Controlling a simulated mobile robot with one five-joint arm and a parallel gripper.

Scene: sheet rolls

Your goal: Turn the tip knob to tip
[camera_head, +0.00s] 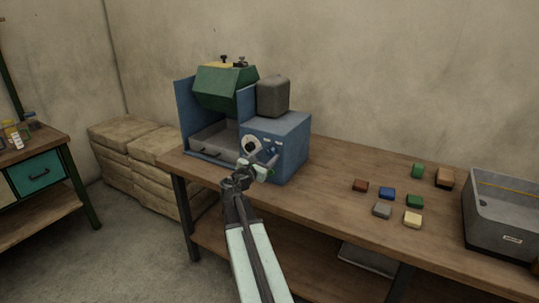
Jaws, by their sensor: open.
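A blue machine (287,130) stands at the back left of the wooden bench, with a green hopper (222,88) on its left half. On the front of its blue housing is a round pale knob with a dark centre (251,144), which I take for the tip knob. My gripper (262,162) is open just in front of the housing, slightly below and right of the knob. Its fingers overlap the knob's lower edge in the picture; I cannot tell whether they touch it. The knob's setting is too small to read.
A grey tray (212,140) sits below the hopper. Several coloured blocks (387,193) lie on the bench (330,185) to the right, and a grey bin (490,228) stands at its right end. Sacks (115,133) are stacked left of the bench. The bench between machine and blocks is clear.

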